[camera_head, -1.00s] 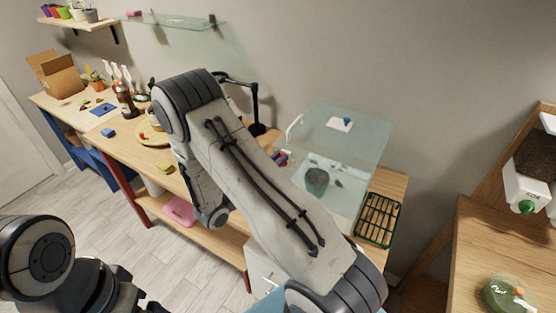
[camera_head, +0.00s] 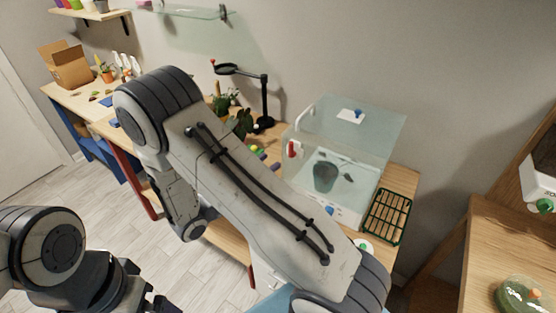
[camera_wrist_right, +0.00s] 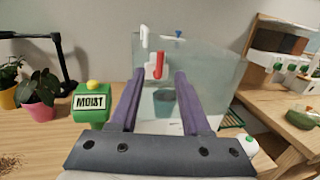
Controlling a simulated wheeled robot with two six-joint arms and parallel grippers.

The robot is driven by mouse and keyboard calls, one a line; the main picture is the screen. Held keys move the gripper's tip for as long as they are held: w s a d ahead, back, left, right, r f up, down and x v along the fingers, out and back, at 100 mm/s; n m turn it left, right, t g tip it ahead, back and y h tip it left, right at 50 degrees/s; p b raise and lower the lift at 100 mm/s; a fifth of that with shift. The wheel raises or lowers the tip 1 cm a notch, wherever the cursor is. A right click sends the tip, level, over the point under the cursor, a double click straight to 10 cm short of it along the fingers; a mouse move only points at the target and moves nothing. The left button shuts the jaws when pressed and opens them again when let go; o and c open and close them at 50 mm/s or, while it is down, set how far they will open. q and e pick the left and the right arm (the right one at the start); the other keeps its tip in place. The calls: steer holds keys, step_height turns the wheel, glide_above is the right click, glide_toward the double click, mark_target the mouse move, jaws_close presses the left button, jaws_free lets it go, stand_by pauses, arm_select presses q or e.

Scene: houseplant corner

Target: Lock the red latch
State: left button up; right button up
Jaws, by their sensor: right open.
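The red latch (camera_head: 291,149) is on the left side of a clear glass-like case (camera_head: 382,145). It looks roughly upright, with white beside it. In the right wrist view the red latch (camera_wrist_right: 158,66) shows ahead, between the fingertips of my right gripper (camera_wrist_right: 159,75). The purple-grey fingers are apart and nothing is held. The gap to the latch is hard to judge. In the head view my right arm hides its own gripper. Only dark parts of my left gripper (camera_head: 150,301) show at the bottom edge; its fingers are not clear.
A white handle (camera_wrist_right: 145,37) stands above the latch. A dark pot (camera_head: 325,177) is inside the case. A green MOIST meter (camera_wrist_right: 91,103) and potted plants (camera_wrist_right: 37,93) stand left.

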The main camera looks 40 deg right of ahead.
steer(key=v, duration=0.2)
steer(key=shift+a, duration=0.4)
steer(key=s+a+r+m+g+y+b, duration=0.1)
steer(key=s+a+r+m+g+y, duration=0.1)
steer(key=s+a+m+y, duration=1.1)
steer(key=s+a+g+y, duration=0.1)
steer(key=s+a+y, duration=0.5)
steer(key=s+a, duration=0.1)
steer(key=shift+s+a+g+b, duration=0.15)
steer(key=shift+a+g+b, duration=0.15)
steer(key=shift+a, duration=0.2)
